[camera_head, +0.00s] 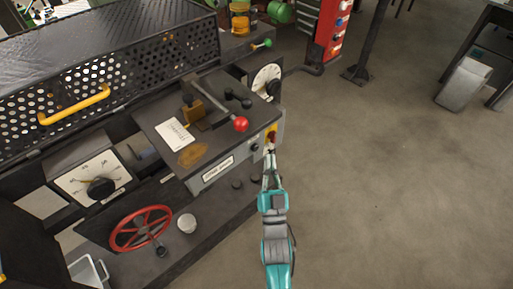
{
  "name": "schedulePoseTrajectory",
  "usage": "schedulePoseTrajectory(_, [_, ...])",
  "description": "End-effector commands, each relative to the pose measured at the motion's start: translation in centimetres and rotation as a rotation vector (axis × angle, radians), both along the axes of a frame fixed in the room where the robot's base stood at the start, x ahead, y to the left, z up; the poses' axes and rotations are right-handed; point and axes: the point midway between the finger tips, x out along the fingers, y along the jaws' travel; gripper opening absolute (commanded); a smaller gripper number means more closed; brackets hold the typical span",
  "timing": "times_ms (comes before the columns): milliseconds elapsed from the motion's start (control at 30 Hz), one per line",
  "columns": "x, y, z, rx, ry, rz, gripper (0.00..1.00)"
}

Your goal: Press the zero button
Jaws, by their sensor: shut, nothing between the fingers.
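My gripper (271,155) is shut and empty, with its fingertips just below a red button on a yellow plate (271,132) at the right end of the machine's front panel. The fingertips cover part of that plate, and I cannot tell whether they touch it. A small dark knob or button (254,147) sits just left of the yellow plate. No lettering that reads zero is legible, so I cannot tell which control is the zero button.
A lever with a red ball (241,124) rises above the panel top, close to my gripper. Open floor (390,180) lies to the right.

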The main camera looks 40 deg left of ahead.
Motion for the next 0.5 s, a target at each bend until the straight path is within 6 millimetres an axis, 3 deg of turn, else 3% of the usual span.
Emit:
schedulePoseTrajectory(200, [0.1,1.6,0.0,0.000,0.001,0.002,0.00])
schedulePoseTrajectory(500, [0.1,2.0,0.0,0.001,0.001,0.000,0.00])
